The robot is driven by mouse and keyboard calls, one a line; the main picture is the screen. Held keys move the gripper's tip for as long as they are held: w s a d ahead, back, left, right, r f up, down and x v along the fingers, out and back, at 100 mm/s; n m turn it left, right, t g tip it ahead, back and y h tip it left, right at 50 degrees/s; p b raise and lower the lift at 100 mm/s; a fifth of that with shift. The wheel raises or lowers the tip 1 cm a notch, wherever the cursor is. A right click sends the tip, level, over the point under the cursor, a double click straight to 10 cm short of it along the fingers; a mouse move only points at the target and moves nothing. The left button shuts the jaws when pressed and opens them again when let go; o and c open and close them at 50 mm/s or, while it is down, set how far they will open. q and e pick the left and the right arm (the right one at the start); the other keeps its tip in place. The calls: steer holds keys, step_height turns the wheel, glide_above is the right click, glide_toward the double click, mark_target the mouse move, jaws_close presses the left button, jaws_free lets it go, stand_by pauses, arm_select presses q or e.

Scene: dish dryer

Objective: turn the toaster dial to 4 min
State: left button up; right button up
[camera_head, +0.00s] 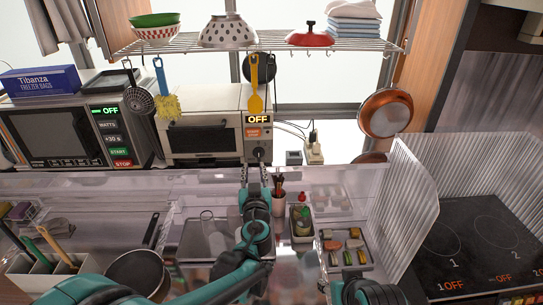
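The toaster oven (203,139) stands on the counter at the back, right of the microwave. Its display (258,119) reads OFF in orange. A dark round dial (259,152) sits low on its right-hand panel. My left gripper (254,170) is just below and in front of the dial, with its two fingers apart and pointing at the panel. I cannot tell whether a fingertip touches the dial. My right gripper (349,262) is at the bottom edge, by a tray of small items; its finger state is unclear.
The microwave (60,135) stands at left. A wire shelf (270,41) above holds bowls, a colander and towels; a yellow spatula (255,92) hangs before the toaster. A clear ribbed rack (410,195) and cooktop (480,240) are at right. A pan (138,270) lies at lower left.

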mark_target(259, 153)
arm_select(q)
steer(key=w, duration=0.2)
steer(key=w+d+b, duration=0.1)
steer(key=w, duration=0.5)
steer(key=shift+d+f+b, duration=0.1)
steer(key=shift+d+b, duration=0.2)
steer(key=shift+b, duration=0.1)
jaws_close()
